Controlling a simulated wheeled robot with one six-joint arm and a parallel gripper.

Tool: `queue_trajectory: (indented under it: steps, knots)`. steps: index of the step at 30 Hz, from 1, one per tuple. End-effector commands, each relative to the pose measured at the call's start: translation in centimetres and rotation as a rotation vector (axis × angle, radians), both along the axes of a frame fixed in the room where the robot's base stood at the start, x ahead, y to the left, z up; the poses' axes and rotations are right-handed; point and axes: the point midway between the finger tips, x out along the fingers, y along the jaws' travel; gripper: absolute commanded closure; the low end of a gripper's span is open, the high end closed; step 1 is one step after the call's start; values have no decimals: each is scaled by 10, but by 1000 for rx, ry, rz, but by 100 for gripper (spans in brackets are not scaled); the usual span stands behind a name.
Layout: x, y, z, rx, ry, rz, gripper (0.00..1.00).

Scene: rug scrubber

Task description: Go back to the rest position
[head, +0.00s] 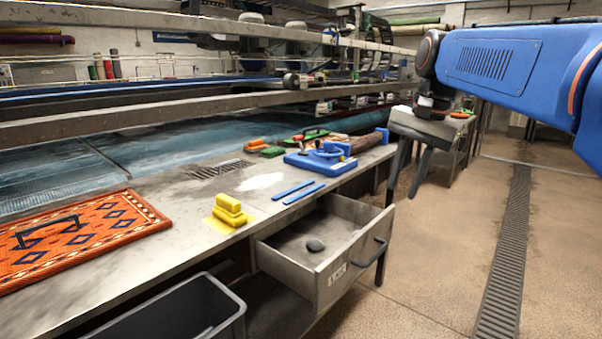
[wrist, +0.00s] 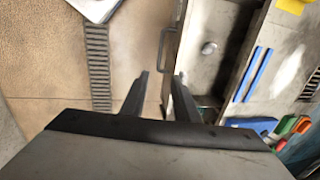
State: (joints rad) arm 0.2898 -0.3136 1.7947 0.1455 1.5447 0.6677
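My blue arm reaches in from the right edge of the head view, above the floor and the far end of the bench. My gripper (wrist: 161,75) shows in the wrist view with its two grey fingers apart and nothing between them. The drawer also shows in the head view (head: 335,278), pulled out from the bench, with a dark oval object (head: 315,245) inside.
The metal bench (head: 130,255) holds an orange patterned rug (head: 95,238), a yellow block (head: 229,208), two blue strips (head: 293,189) and a blue fixture (head: 318,163). A grey bin (head: 170,310) stands in front. Floor (head: 425,245) right of the drawer is clear, with a drain grate (head: 508,250).

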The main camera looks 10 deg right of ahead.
Motion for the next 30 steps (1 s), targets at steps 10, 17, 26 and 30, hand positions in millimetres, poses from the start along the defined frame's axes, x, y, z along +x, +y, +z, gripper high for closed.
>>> queue_trajectory:
  steps: [10,17,26,30]
  knots:
    - [-45,32,-60,-94,-86,249,72]
    - [-95,56,-136,-210,-179,538,72]
    - [-143,71,-221,-337,-273,840,72]
    - [-151,73,-236,-361,-290,893,72]
